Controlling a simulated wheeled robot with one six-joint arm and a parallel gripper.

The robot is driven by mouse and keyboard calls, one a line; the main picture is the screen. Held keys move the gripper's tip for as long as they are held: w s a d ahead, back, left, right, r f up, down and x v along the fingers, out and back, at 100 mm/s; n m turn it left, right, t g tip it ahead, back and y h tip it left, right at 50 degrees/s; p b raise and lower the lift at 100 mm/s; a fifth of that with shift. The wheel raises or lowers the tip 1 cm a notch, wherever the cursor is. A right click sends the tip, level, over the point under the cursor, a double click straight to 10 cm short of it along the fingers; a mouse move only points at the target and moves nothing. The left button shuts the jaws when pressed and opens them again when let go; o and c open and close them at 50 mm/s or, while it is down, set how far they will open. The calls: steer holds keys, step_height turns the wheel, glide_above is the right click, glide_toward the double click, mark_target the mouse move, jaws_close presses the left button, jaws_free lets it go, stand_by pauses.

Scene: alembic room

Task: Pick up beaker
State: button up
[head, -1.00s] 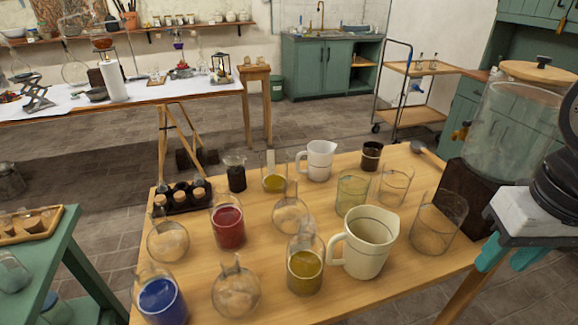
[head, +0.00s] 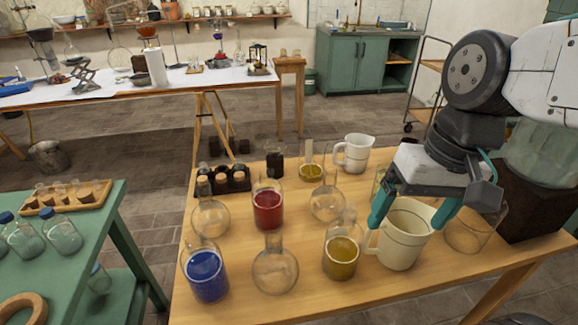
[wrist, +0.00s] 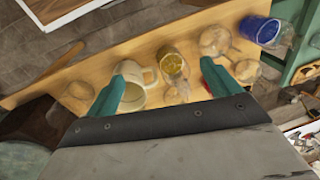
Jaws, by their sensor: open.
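Several glass beakers stand on the wooden table: one with blue liquid (head: 207,278), one with red liquid (head: 267,210) and one with yellow liquid (head: 341,258). A clear empty beaker (head: 466,235) stands at the right, partly hidden by my gripper. My gripper (head: 412,214) is open and empty, pointing down over the cream jug (head: 400,245). In the wrist view, the yellow-liquid beaker (wrist: 172,64) appears between the teal fingers of my gripper (wrist: 163,76), and the jug (wrist: 135,88) beside the left finger. The blue-liquid beaker (wrist: 260,30) is at upper right.
Round flasks (head: 275,270) stand close among the beakers. A white jug (head: 354,153) and a dark rack of corked bottles (head: 222,180) are farther back. A dark block (head: 540,200) under a large glass vessel borders the right side. A green table (head: 100,250) stands at left.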

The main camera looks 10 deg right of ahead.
steer(key=w+a+f+m+t+y, duration=0.1)
steer(key=w+a+m+y, duration=0.2)
steer(key=w, duration=0.4)
steer(key=w+a+f+m+t+y, duration=0.1)
steer(key=w+a+m+y, duration=0.1)
steer(key=w+m+y, duration=0.45)
steer(key=w+a+f+m+t, duration=0.1)
steer(key=w+a+m, duration=0.15)
steer(key=w, duration=0.55)
steer(key=m+t+h, duration=0.2)
steer(key=m+t, duration=0.6)
steer(key=m, duration=0.6)
glide_toward(312, 153)
steer(key=w+r, duration=0.2)
step_height(312, 153, down, 4)
steer(key=d+m, duration=0.1)
steer(key=m, duration=0.1)
steer(key=shift+h, duration=0.45)
steer(key=x, duration=1.1)
steer(key=shift+w+d, duration=0.2)
steer(key=shift+w, duration=0.4)
steer(key=c, duration=0.9)
